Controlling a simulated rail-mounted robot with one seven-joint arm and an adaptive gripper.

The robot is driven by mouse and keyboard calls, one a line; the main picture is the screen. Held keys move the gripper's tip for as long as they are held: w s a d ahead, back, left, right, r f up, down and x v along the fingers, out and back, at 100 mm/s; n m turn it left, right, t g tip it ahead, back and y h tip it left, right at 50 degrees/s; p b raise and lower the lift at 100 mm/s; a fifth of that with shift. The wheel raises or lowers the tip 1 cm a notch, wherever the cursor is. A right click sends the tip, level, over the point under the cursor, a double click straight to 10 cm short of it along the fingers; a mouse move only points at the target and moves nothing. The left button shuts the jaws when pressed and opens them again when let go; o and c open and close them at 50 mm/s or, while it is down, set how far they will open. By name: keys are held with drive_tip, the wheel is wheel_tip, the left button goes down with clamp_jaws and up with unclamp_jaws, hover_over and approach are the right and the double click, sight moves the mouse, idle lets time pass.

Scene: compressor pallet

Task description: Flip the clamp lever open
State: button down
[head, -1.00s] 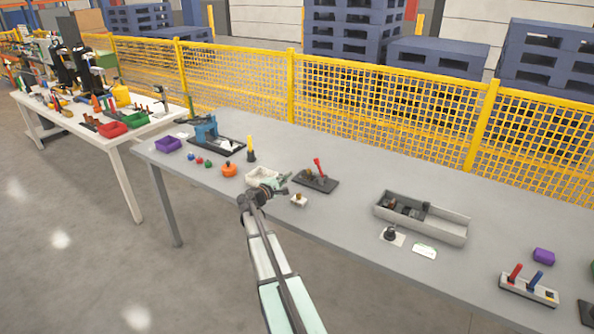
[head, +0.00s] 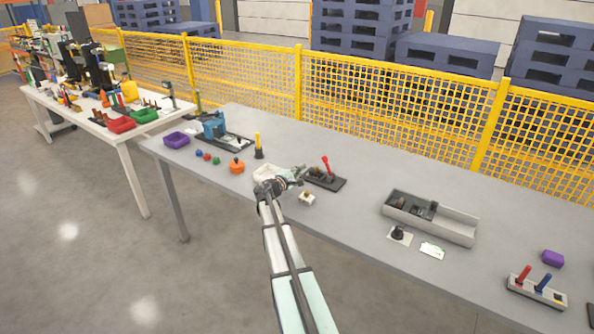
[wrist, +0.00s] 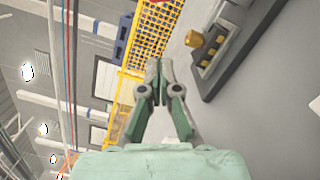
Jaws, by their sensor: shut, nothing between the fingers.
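The clamp has a dark base plate (head: 330,184) and a red lever (head: 326,164) that stands up, tilted slightly. A brass-coloured part sits on the base to the left of the lever. My gripper (head: 302,170) is just left of the clamp in the head view, above the table. In the wrist view my gripper (wrist: 157,70) has its fingertips together with nothing between them. The clamp base (wrist: 206,82) shows at the upper right there, with the brass-coloured part (wrist: 195,38) near the fingers but apart from them. The lever is mostly outside the wrist view.
A grey tray (head: 455,228) stands to the right. The table between clamp and tray is clear. A yellow mesh fence (head: 390,100) runs behind.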

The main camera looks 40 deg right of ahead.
sight(327, 166)
drive_tip(key=d, duration=0.1)
drive_tip(key=d+p, duration=0.1)
drive_tip(key=d, duration=0.1)
drive_tip(key=w+d, duration=0.1)
drive_tip(key=d, duration=0.1)
drive_tip(key=shift+d+r+p, duration=0.25)
drive_tip(key=shift+p, duration=0.05)
drive_tip(key=shift+s+d+r+p, duration=0.1)
drive_tip(key=shift+s+r+p, duration=0.15)
drive_tip(key=shift+s, duration=0.4)
drive_tip(key=shift+s+d+r+p, duration=0.1)
drive_tip(key=shift+s+r+p, duration=0.15)
drive_tip(key=shift+s, duration=0.35)
drive_tip(key=shift+s+d+r, duration=0.15)
drive_tip(key=shift+s+d, duration=0.1)
drive_tip(key=shift+s, duration=0.3)
